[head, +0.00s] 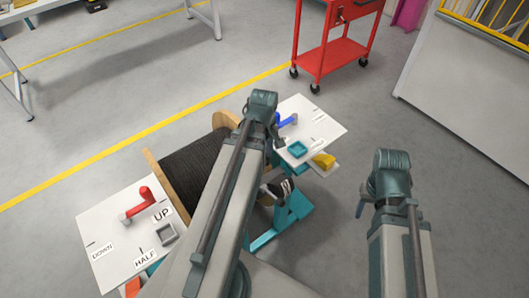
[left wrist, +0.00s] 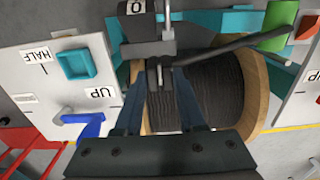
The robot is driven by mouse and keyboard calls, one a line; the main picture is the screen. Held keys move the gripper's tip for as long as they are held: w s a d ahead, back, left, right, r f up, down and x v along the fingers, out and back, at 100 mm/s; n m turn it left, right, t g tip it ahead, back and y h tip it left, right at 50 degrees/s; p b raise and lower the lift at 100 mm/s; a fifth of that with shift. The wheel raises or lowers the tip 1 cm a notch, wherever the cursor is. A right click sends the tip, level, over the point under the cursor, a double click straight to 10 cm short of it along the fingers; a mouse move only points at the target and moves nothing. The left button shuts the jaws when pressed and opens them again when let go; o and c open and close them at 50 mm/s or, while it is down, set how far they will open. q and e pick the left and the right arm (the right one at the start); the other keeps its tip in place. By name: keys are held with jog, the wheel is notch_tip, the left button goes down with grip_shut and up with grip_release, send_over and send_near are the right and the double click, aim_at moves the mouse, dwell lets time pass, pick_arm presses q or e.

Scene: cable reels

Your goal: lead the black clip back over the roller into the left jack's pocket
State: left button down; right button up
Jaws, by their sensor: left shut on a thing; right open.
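My left gripper (left wrist: 160,82) is shut on the black clip (left wrist: 158,70) above the cable reel (left wrist: 228,85) in the left wrist view. A black cable (left wrist: 240,46) runs from there to the upper right. The left jack's panel (head: 105,230) has a red lever (head: 138,203) and a grey square pocket (head: 167,234), which looks empty. In the head view my left arm covers the middle of the reel, and the clip cannot be made out. The roller cannot be told clearly. My right gripper (head: 361,207) is open and empty, right of the reel.
The right jack's panel (head: 322,115) has a blue lever (head: 288,120) and a teal pocket (head: 296,149). A yellow block (head: 324,160) sits beside it. A green block (left wrist: 280,36) shows near the cable. A red cart (head: 325,58) stands behind. The floor at right is clear.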

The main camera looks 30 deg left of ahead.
pick_arm(q)
notch_tip(320, 180, up, 5)
jog(key=p, duration=0.5)
dwell(0.5)
